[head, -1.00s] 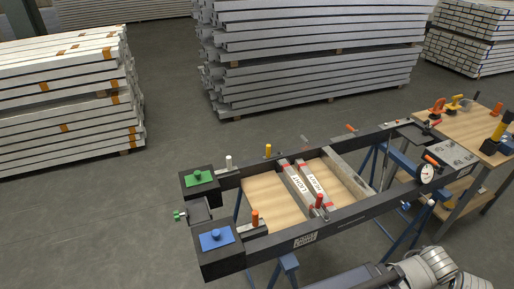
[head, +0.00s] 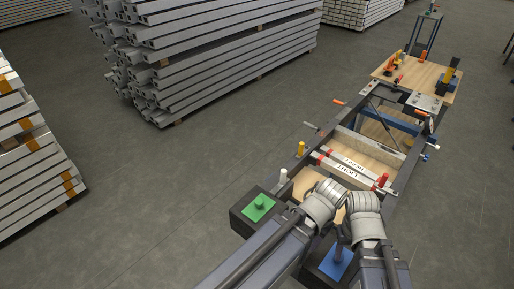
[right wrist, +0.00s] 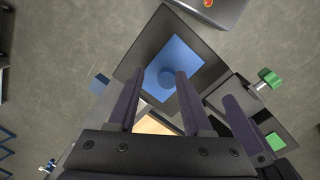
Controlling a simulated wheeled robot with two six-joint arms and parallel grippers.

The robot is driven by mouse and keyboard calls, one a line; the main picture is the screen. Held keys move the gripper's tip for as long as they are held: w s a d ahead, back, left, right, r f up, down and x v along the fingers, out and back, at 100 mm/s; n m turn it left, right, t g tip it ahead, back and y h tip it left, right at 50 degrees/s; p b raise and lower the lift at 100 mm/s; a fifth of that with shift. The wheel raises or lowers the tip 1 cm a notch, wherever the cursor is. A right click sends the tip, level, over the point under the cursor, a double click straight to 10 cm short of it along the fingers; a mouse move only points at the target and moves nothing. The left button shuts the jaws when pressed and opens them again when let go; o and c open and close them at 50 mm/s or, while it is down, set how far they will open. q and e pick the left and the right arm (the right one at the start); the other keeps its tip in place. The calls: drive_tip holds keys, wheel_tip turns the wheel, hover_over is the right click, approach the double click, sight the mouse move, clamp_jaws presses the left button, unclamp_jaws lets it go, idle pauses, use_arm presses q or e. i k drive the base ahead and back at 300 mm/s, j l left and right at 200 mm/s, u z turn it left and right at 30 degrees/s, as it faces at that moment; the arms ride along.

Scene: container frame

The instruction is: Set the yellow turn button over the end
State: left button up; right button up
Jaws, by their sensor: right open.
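The yellow turn button (head: 300,149) stands upright on the black frame's far-left rail, beside the white one. My right gripper (right wrist: 160,74) is open. In the right wrist view its two dark fingers stand apart, with a blue knob (right wrist: 166,78) on a blue plate beyond their tips. No object shows clamped between them. In the head view grey arm joints and dark links cover the near end of the frame. A further dark finger (right wrist: 240,122) shows at the right of the wrist view, perhaps of my left gripper, whose jaws I cannot make out.
A green plate with a knob (head: 259,205) tops the near-left corner block. The blue plate (head: 335,262) is partly hidden by my arms. Bars marked LIGHT and HEAVY (head: 345,166) cross the frame. A wooden bench (head: 420,75) stands beyond.

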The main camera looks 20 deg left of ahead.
sight(302, 150)
drive_tip(key=k+j, duration=0.1)
drive_tip(key=j, duration=0.3)
drive_tip(key=k+j, duration=0.1)
drive_tip(key=j, duration=0.3)
drive_tip(key=k+j, duration=0.15)
drive_tip(key=j, duration=0.2)
